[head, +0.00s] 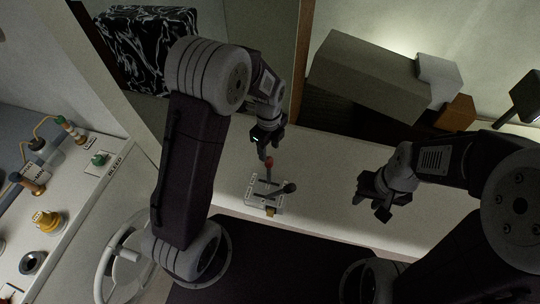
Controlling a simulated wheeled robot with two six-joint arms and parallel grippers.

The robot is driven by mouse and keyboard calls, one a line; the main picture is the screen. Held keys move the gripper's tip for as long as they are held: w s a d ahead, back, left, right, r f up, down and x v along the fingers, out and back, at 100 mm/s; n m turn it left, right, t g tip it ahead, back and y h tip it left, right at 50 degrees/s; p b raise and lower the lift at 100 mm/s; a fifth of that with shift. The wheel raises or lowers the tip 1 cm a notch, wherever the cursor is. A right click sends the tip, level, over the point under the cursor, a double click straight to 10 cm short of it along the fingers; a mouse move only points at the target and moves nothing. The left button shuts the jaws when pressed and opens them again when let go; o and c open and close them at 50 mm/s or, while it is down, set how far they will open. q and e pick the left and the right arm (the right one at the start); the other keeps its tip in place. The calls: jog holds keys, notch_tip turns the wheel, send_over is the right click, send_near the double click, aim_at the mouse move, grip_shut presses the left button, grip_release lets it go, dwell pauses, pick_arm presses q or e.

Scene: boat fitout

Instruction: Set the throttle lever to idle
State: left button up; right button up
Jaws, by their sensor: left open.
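The throttle unit (251,200) is a small light box with slots on the pale counter. Two levers rise from it: one with a red knob (269,162), the other with a dark knob (289,187) leaning right. I cannot tell which is the throttle lever. My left gripper (263,151) is open, pointing down at the red knob, very close to it; whether they touch is unclear. My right gripper (372,205) is over the counter to the right of the unit, its fingers apart and empty.
A grey box (368,76), a white box (439,80) and an orange block (458,112) stand at the back right. A panel with valves, including a yellow knob (47,220), is at left. A white wheel (106,262) is at lower left. Counter between grippers is clear.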

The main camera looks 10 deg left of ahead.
aim_at(270, 158)
pick_arm(q)
jog(key=shift+s, duration=0.25)
jog(key=f, duration=0.2)
jog(key=w+f+p, duration=0.1)
jog(key=f, duration=0.1)
jog(key=shift+w+f, duration=0.15)
jog(key=shift+f, duration=0.25)
notch_tip(270, 158, down, 4)
jog(key=shift+r+p, duration=0.1)
jog(key=shift+p, duration=0.3)
jog(key=shift+s+f, duration=0.25)
jog(key=shift+f, duration=0.1)
jog(key=shift+w, duration=0.1)
pick_arm(e)
jog(key=shift+w+r, duration=0.25)
jog(key=shift+r, duration=0.6)
pick_arm(q)
jog(key=shift+w+f, duration=0.1)
pick_arm(e)
jog(key=shift+w, duration=0.1)
pick_arm(q)
grip_shut()
jog(key=shift+w+d, duration=0.1)
